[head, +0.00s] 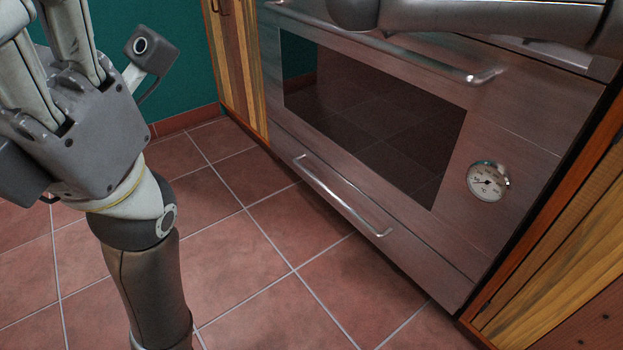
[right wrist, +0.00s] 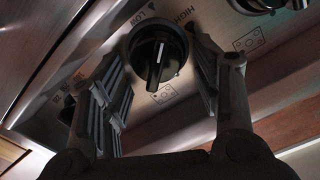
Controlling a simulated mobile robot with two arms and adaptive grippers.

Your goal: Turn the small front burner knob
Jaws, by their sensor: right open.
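A black round burner knob (right wrist: 157,58) with a white pointer line sits on the steel control panel (right wrist: 85,60) in the right wrist view. LOW and HIGH markings show above it. My right gripper (right wrist: 158,65) is open, with one ribbed finger on each side of the knob; whether either finger touches it is unclear. My left gripper (head: 50,65) is at the upper left of the head view, far from the stove, and its fingertips are cut off by the frame. The knob does not show in the head view.
A second knob (right wrist: 258,4) is partly visible at top right in the wrist view. The tiled floor is clear.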

